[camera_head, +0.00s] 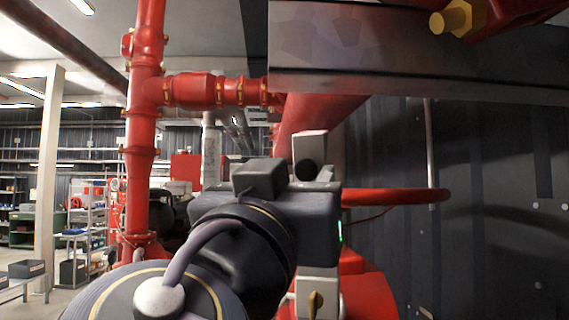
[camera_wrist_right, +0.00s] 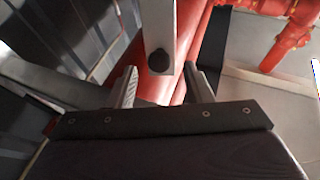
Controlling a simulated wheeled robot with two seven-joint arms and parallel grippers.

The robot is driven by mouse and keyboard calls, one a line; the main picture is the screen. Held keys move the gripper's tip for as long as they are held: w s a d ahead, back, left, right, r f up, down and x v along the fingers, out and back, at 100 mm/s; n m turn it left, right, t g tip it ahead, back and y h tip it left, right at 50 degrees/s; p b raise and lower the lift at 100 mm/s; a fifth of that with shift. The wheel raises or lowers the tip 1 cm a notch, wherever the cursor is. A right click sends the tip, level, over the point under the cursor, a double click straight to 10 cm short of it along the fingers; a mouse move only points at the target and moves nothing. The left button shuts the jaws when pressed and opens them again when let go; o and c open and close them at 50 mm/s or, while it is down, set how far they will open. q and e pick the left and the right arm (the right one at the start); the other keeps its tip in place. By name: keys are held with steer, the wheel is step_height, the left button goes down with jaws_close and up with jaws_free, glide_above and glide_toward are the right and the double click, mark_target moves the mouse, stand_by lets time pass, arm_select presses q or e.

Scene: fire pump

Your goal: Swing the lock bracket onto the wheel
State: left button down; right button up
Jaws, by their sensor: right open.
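The lock bracket (camera_head: 310,146) is a pale grey metal bar with a round black spot near its end. In the head view it stands behind my right wrist, which hides its middle. In the right wrist view the bracket (camera_wrist_right: 158,22) comes down from the top edge, and its end with the black spot lies between the fingers of my right gripper (camera_wrist_right: 161,68). The fingers are open, with a gap on each side of the bar. The red wheel (camera_head: 400,196) shows nearly edge-on in the head view, right of my wrist. My left gripper is not in view.
A large grey beam (camera_head: 400,65) crosses above the wheel, with a brass bolt (camera_head: 452,18) over it. A red pipe (camera_head: 147,120) stands at the left. A dark panelled wall (camera_head: 500,200) fills the right. Shelves (camera_head: 85,235) stand far left.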

mark_target(305, 173)
steer(key=p+x, duration=0.1)
steer(key=x, duration=0.4)
steer(key=shift+p, duration=0.35)
steer(key=shift+w+d+r, duration=0.15)
steer(key=shift+w, duration=0.25)
steer(key=shift+w+d, duration=0.1)
steer(key=shift+w, duration=0.05)
